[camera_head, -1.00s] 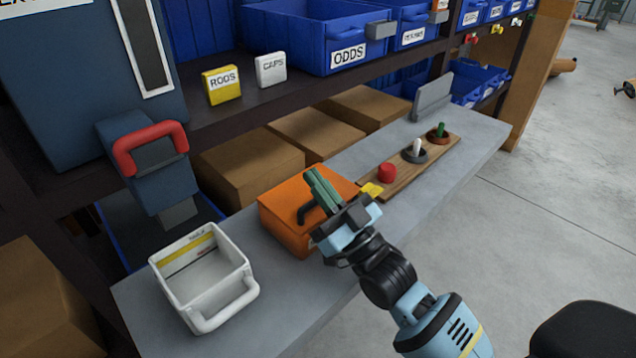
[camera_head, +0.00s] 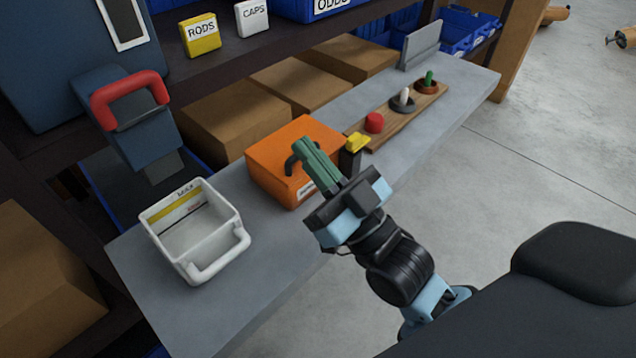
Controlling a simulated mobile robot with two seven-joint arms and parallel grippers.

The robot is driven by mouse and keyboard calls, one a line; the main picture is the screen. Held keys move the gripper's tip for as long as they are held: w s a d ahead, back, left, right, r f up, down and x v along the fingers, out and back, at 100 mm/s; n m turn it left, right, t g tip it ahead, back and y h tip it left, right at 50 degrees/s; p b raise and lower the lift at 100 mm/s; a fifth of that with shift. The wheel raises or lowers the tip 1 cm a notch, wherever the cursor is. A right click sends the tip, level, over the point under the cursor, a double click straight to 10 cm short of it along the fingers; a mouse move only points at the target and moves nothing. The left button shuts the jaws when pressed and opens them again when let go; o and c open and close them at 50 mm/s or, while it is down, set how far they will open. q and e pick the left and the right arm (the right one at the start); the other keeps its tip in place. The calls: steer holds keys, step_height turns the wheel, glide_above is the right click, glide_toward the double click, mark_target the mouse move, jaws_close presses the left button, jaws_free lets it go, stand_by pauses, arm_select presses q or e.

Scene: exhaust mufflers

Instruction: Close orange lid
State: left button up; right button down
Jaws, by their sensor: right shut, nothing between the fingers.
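The orange box (camera_head: 268,165) stands on the grey bench near the middle of the head view. Its orange lid (camera_head: 310,127) appears flat across the top, with no gap that I can make out. A black curved handle (camera_head: 291,163) shows at its front, partly hidden by my fingers. My right gripper (camera_head: 304,147) has green fingers, shut and empty. They overlap the box's front and lid in the picture; I cannot tell whether they touch it. My left gripper is not in view.
A white open bin (camera_head: 213,266) stands left of the box. Right of it, a wooden board (camera_head: 393,131) carries a red knob (camera_head: 374,122) and other controls; a yellow piece (camera_head: 358,142) is close to my gripper. Cardboard boxes (camera_head: 298,83) stand behind. A red handle (camera_head: 131,91) is at left.

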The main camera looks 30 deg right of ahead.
steer(key=s, duration=0.2)
steer(key=s+a, duration=0.2)
steer(key=s, duration=0.1)
steer(key=shift+s+r, duration=0.3)
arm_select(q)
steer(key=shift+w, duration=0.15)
arm_select(e)
steer(key=shift+f, duration=0.1)
